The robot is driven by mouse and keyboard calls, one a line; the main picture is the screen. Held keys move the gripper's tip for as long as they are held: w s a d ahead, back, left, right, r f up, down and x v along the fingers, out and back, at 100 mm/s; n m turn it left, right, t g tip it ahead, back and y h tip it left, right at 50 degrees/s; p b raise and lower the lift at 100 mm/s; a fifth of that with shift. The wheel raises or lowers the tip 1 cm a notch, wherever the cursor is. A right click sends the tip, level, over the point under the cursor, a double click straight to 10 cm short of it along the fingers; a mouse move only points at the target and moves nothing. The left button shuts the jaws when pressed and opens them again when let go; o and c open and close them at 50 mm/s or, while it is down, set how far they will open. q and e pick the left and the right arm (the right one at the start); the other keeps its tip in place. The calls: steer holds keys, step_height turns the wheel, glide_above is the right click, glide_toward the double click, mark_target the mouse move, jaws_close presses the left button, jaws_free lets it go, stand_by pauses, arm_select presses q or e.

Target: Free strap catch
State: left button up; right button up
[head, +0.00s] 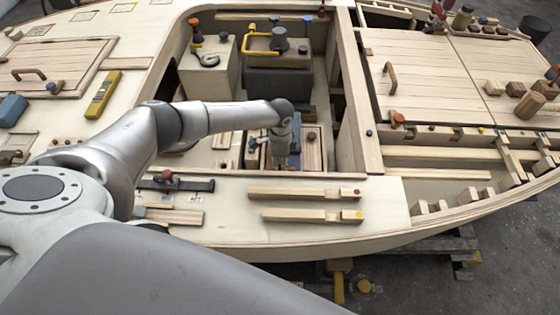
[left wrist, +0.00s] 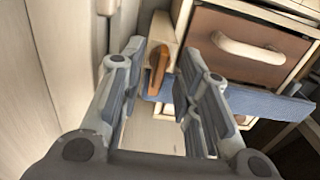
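In the left wrist view an orange-brown catch (left wrist: 157,65) stands on a pale wooden block. A blue strap (left wrist: 262,103) runs from beside it to the right, below a brown panel (left wrist: 215,28) with a cream handle (left wrist: 248,48). My left gripper (left wrist: 163,54) is open, with one finger on each side of the catch in the picture. I cannot tell whether they touch it. In the head view my left gripper (head: 281,158) points down into the hull's open well, and its fingers hide the catch. My right gripper is not in view.
The well is bounded by plywood deck and a long wooden beam (head: 355,110). A dark-based box (head: 275,82) with a yellow handle stands deeper inside. A black strap-like tool (head: 178,185) and wooden battens (head: 305,193) lie on the near deck. A yellow tool (head: 103,94) lies left.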

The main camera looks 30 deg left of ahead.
arm_select(q)
steer(key=shift+f, duration=0.2)
jaws_close()
